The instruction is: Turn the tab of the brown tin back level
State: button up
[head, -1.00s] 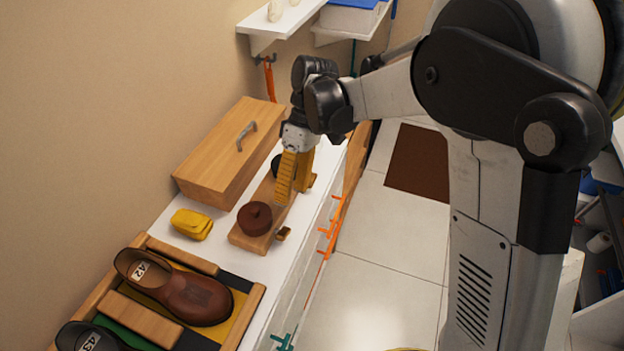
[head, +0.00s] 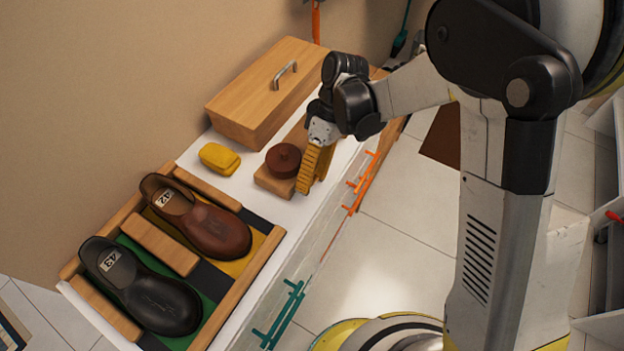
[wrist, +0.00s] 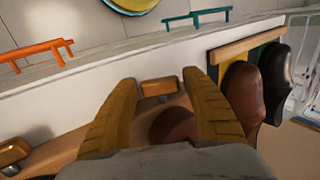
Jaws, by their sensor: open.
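The brown tin (head: 283,158) is round and dark brown and stands on the near end of a wooden board (head: 272,184). My gripper (head: 305,190) has yellow ribbed fingers and points down right beside the tin, on the aisle side. In the wrist view my gripper (wrist: 160,80) is open, with the tab in its gap. I cannot tell whether the fingers touch it.
A yellow pouch-like item (head: 219,159) and a wooden box with a metal handle (head: 262,95) lie near the wall. A tray (head: 262,262) holds a brown shoe (head: 205,225) and a black shoe (head: 150,290). A second tab (wrist: 12,152) shows at left. Orange (head: 362,183) and teal rails (head: 280,315) line the front.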

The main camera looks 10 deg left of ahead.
jog(key=c, duration=0.9)
jog(key=shift+t, duration=0.3)
jog(key=shift+s+r+t+h+p, duration=0.1)
jog(key=shift+t+h+p, duration=0.45)
jog(key=shift+t, duration=0.55)
jog(key=shift+t+h, duration=0.55)
jog(key=shift+t, duration=0.85)
jog(key=o, duration=0.9)
